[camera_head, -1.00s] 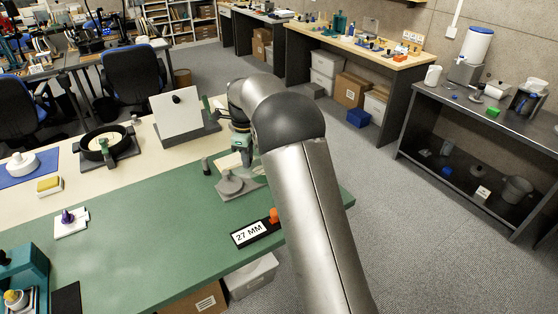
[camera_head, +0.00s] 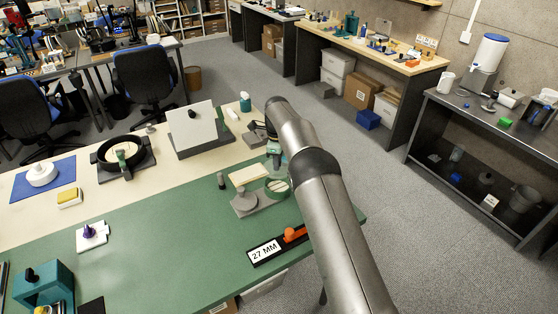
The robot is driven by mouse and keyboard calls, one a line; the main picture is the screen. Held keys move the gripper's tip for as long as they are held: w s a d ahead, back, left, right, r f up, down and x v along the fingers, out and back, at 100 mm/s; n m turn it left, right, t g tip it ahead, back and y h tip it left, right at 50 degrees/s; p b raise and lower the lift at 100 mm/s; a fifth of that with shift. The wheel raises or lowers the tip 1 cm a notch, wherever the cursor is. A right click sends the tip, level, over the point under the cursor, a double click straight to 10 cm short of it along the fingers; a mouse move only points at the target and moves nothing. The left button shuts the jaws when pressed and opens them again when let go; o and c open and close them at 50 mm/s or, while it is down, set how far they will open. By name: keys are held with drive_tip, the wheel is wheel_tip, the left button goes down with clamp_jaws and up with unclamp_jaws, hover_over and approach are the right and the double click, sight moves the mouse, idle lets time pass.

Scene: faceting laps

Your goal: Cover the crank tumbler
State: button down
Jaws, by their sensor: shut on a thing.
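My gripper (camera_head: 275,156) is at the far end of my arm, low over the right part of the green-topped bench, partly hidden by the arm. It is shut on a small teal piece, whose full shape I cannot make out. Just below it in the picture are a teal ring (camera_head: 278,187) and a grey disc with a knob (camera_head: 244,201). I cannot tell whether the gripper touches the ring. A black round drum (camera_head: 104,154) with a green handle stands open-topped on a dark base at left. I cannot tell for certain which thing is the crank tumbler.
A white panel (camera_head: 192,128) stands behind the disc. A cream block (camera_head: 249,176) lies beside the ring. A "27 MM" holder (camera_head: 264,250) with an orange piece is at the front edge. A white knobbed disc (camera_head: 42,173) sits on a blue mat. The green bench top (camera_head: 165,235) is mostly clear.

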drive_tip(key=shift+f+b, duration=1.45)
drive_tip(key=shift+f, duration=1.15)
drive_tip(key=shift+f+b, duration=0.75)
drive_tip(key=shift+f, duration=0.05)
idle(0.6)
drive_tip(key=c, duration=1.2)
unclamp_jaws()
drive_tip(key=shift+r, duration=0.15)
wheel_tip(320, 180, up, 17)
drive_tip(key=p, duration=0.1)
drive_tip(key=shift+d+r, duration=0.1)
drive_tip(key=shift+r, duration=0.05)
